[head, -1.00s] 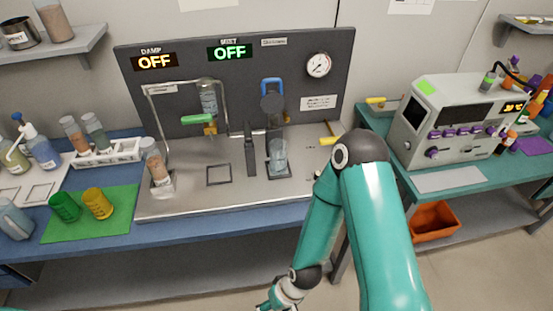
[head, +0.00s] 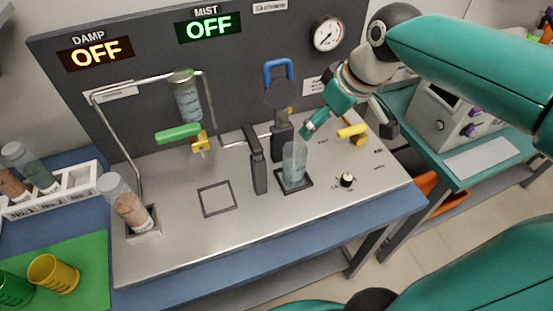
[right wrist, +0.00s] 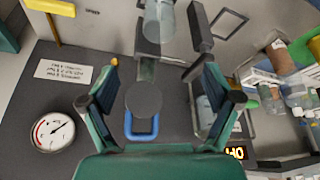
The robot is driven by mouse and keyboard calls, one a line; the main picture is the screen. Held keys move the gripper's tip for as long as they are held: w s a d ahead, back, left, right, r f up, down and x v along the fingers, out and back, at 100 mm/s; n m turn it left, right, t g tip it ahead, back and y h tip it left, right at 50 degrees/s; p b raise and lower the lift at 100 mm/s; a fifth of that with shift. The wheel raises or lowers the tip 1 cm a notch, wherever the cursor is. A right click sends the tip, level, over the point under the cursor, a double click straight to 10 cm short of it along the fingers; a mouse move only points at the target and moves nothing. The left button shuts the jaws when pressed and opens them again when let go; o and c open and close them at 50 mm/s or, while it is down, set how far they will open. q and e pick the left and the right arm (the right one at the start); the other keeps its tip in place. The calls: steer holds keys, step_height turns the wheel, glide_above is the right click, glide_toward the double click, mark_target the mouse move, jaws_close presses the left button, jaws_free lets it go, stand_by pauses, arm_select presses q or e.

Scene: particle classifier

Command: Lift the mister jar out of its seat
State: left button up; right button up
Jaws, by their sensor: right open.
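The clear mister jar (head: 294,163) stands upright in its dark square seat (head: 308,184) on the metal bench, below the blue-handled fitting. It also shows in the right wrist view (right wrist: 159,21), at the top and partly cut off. My right gripper (head: 312,122) is just above and to the right of the jar in the head view. In the right wrist view its two fingers (right wrist: 161,70) are spread with nothing held between them. The jar lies beyond the fingertips, not touched as far as I can see. My left gripper is not in view.
A black clamp post (head: 257,165) stands close left of the jar. A blue handle (head: 278,70) and a yellow lever (head: 352,131) are near my right gripper. An empty square outline (head: 217,198) lies left.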

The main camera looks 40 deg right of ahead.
glide_toward(295, 151)
steer(key=a+f, duration=0.2)
steer(key=shift+x, duration=2.55)
steer(key=shift+r, duration=0.1)
jaws_close()
